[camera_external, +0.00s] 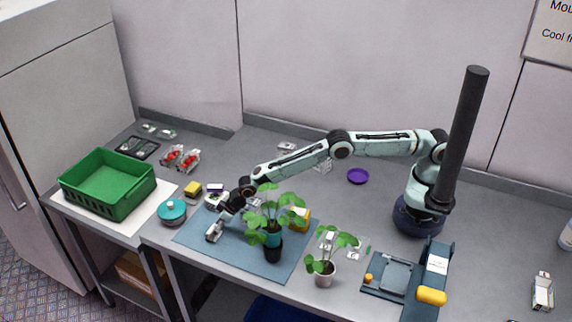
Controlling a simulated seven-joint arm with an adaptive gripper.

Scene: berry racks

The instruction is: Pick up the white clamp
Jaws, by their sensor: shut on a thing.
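My gripper (215,231) points down at the left part of the blue-grey mat (205,243), to the left of the larger potted plant. It is shut on a small pale piece, which I take to be the white clamp (213,236). The piece is tiny in this view and mostly covered by the fingers, so its shape is unclear. I cannot tell whether it touches the mat or is just above it.
A large leafy plant (273,240) stands close right of my gripper, with a smaller potted plant (324,275) further right. A green crate (107,192) stands at far left.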

